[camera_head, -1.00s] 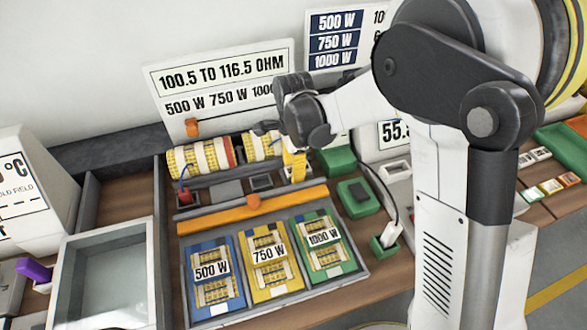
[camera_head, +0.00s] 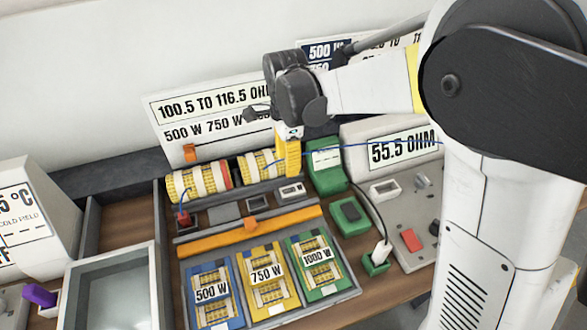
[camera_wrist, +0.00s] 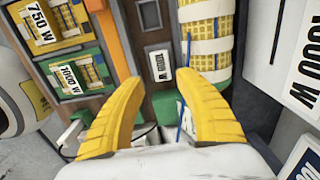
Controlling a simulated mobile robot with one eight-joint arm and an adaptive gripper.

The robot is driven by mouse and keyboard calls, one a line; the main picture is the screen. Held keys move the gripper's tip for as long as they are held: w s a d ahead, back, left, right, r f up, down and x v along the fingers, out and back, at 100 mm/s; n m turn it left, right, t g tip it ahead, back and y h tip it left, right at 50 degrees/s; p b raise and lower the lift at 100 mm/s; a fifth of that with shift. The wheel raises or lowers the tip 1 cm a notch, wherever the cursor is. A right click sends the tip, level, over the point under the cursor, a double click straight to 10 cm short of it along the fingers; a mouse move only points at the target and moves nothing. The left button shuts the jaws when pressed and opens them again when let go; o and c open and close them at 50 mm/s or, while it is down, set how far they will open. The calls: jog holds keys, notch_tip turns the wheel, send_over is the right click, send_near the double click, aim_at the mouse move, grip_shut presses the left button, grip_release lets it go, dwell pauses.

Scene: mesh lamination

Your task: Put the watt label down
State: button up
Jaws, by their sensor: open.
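A small white watt label (camera_head: 291,190) with dark print lies in the right-hand slot of the row below the wound yellow coils (camera_head: 256,163). In the wrist view the label (camera_wrist: 158,64) lies flat in its grey slot, apart from the fingers; its text looks like 1000. My gripper (camera_head: 288,160) is just above and behind that slot, beside the right coil's end. In the wrist view my gripper's (camera_wrist: 165,88) two yellow fingers are spread wide with nothing between them.
The tray's orange bar (camera_head: 250,229) runs in front of the slots. Blue, yellow and green cards marked 500 W (camera_head: 212,291), 750 W (camera_head: 266,273) and 1000 W (camera_head: 316,255) lie nearer. A 55.5 OHM meter (camera_head: 402,149) and a green block (camera_head: 326,165) stand right, with cables.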

jog(key=s+d+r+n+t, duration=0.3)
jog(key=s+d+r+n, duration=0.1)
jog(key=s+d+n, duration=0.3)
jog(key=s+d+r+n+t, duration=0.4)
jog(key=s+d+n, duration=0.3)
jog(key=s+d, duration=0.2)
jog(key=shift+s+d+r+n, duration=0.4)
jog(key=shift+s+r, duration=0.15)
jog(key=shift+s, duration=0.3)
